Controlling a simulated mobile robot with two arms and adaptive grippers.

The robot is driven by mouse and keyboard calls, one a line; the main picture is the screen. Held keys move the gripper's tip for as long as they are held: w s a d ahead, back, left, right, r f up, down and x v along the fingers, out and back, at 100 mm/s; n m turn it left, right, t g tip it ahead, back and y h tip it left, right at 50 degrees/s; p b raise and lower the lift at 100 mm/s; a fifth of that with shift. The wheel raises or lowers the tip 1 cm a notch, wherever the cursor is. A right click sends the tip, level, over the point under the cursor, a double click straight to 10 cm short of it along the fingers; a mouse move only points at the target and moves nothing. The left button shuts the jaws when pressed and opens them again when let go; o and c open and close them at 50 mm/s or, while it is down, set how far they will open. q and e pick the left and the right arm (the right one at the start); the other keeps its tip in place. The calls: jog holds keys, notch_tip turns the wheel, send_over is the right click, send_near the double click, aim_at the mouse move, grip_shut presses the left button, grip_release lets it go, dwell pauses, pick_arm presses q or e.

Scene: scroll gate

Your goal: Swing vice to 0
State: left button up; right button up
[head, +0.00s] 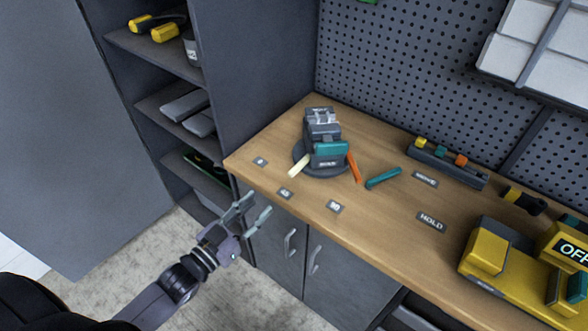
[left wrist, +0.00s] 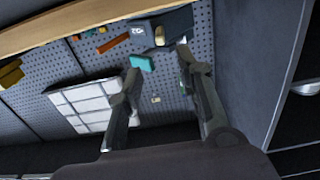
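The vice (head: 323,125) stands on a round dark base (head: 312,168) near the left end of the wooden bench, with a teal block on its front. A cream pointer (head: 298,165) sticks out from the base, aimed between the "0" label (head: 260,161) and the "45" label (head: 285,193). The "90" label (head: 333,206) lies further right. My left gripper (head: 260,203) is open and empty, in front of the bench edge and apart from the vice. The left wrist view shows its spread fingers (left wrist: 159,62), with the dark vice (left wrist: 170,28) beyond. My right gripper is out of view.
An orange bar (head: 354,168) and a teal bar (head: 383,178) are right of the vice. A tool rack (head: 447,163) and yellow machine (head: 486,250) stand further right. A tall shelf unit (head: 255,70) borders the bench's left end; cabinet handles (head: 290,243) project below.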

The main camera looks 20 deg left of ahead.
aim_at(289, 176)
pick_arm(q)
jog(key=p+x, duration=0.2)
jog(key=x, duration=1.3)
jog(key=shift+w+d+f+p, duration=0.1)
jog(key=shift+w+d+p, duration=0.05)
jog(key=shift+w+p, duration=0.15)
jog(key=shift+c, duration=0.4)
grip_shut()
